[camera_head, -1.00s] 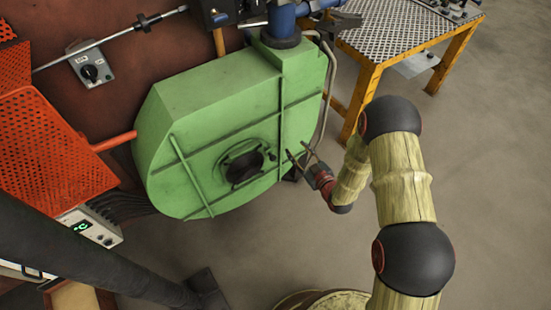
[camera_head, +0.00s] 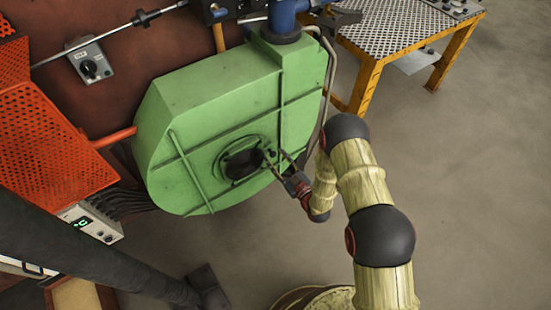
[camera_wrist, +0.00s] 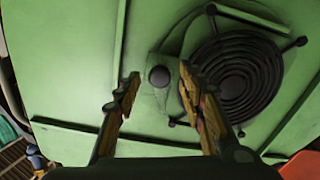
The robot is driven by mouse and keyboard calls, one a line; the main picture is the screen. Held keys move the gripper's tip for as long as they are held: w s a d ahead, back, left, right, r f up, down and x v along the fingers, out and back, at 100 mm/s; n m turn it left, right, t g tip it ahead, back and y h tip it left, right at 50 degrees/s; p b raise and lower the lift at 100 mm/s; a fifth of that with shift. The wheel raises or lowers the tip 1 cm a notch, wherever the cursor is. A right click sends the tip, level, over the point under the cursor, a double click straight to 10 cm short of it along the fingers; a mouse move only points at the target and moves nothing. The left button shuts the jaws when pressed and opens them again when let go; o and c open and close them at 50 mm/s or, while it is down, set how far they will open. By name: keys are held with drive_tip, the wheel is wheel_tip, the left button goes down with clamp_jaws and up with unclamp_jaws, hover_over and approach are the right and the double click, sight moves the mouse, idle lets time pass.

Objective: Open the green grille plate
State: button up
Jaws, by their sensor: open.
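The green blower housing (camera_head: 205,130) stands against the wall in the head view. The green grille plate with its round black grille (camera_head: 240,163) is on the housing's front face. In the wrist view the ringed black grille (camera_wrist: 238,72) is at the right, and a round dark knob (camera_wrist: 160,76) sits on a green tab at its left edge. My gripper (camera_head: 274,154) is in front of the right side of the grille plate. In the wrist view its fingers (camera_wrist: 158,83) are apart, on either side of the knob. I cannot tell whether they touch it.
An orange perforated guard (camera_head: 50,140) is left of the housing. A yellow-framed metal table (camera_head: 400,38) stands at the upper right. A dark thick pipe (camera_head: 90,258) crosses the lower left, and a round drum (camera_head: 310,298) is at the bottom. Open floor lies at the right.

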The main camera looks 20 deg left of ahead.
drive_tip(key=shift+w+a, duration=0.25)
drive_tip(key=shift+a, duration=0.05)
drive_tip(key=shift+c, duration=0.3)
clamp_jaws()
idle(0.6)
